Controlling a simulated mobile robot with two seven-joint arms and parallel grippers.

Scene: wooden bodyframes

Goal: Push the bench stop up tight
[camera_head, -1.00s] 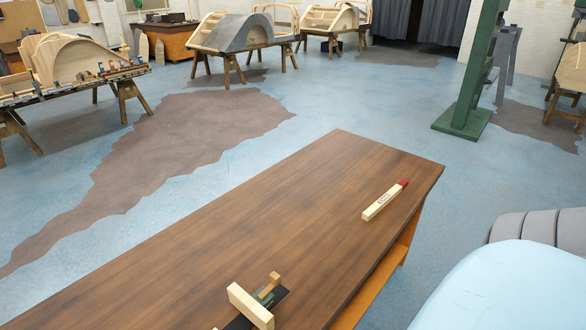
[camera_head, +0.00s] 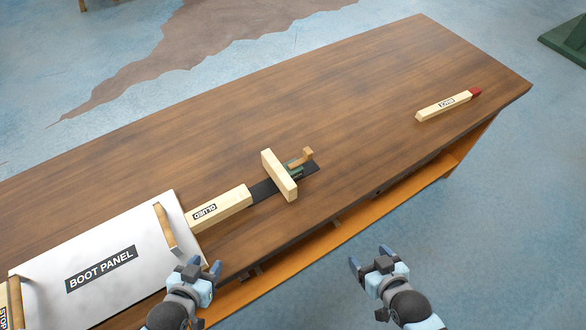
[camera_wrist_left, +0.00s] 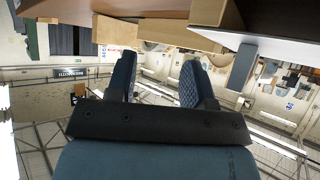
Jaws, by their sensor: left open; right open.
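A block marked STOP (camera_head: 3,312) shows at the lower left edge of the head view, mostly cut off. A white board marked BOOT PANEL (camera_head: 140,277) lies beside it, with wooden handles at both ends. A pale bar marked GLUED (camera_head: 228,207) lies against the panel's right end. A wooden crosspiece (camera_head: 277,176) with a green part and small wooden handle (camera_head: 308,154) stands on a dark strip (camera_head: 263,189) beyond the bar. My left gripper (camera_head: 204,266) is open and empty near the panel's right front corner; its fingers show in the wrist view (camera_wrist_left: 158,80). My right gripper (camera_head: 371,258) is open and empty off the front edge.
An orange lower rail (camera_head: 350,232) runs under the front edge. Blue floor lies around.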

